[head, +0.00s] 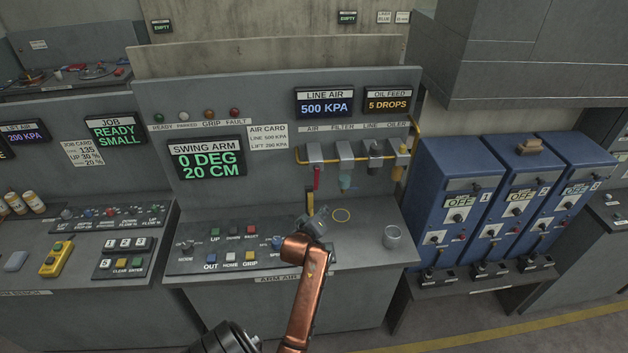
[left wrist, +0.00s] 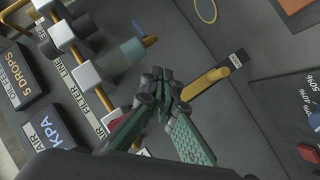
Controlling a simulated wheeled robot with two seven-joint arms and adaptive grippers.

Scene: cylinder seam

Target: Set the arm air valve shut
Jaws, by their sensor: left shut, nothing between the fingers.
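A red lever handle (head: 316,178) hangs straight down from the grey block under the AIR label, at the left end of the yellow air pipe. In the left wrist view only a bit of red (left wrist: 115,122) shows behind my fingers. My left gripper (head: 318,219) is shut and empty, below the red handle in the head view and apart from it. Its fingers also show in the left wrist view (left wrist: 168,92). My right gripper is not in view.
The line air display (head: 324,103) reads 500 KPA. Filter, line and oiler units hang right of the red handle. A clear cup (head: 391,237) and a yellow ring mark (head: 341,215) are on the bench top. A button panel (head: 231,246) lies left of my gripper.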

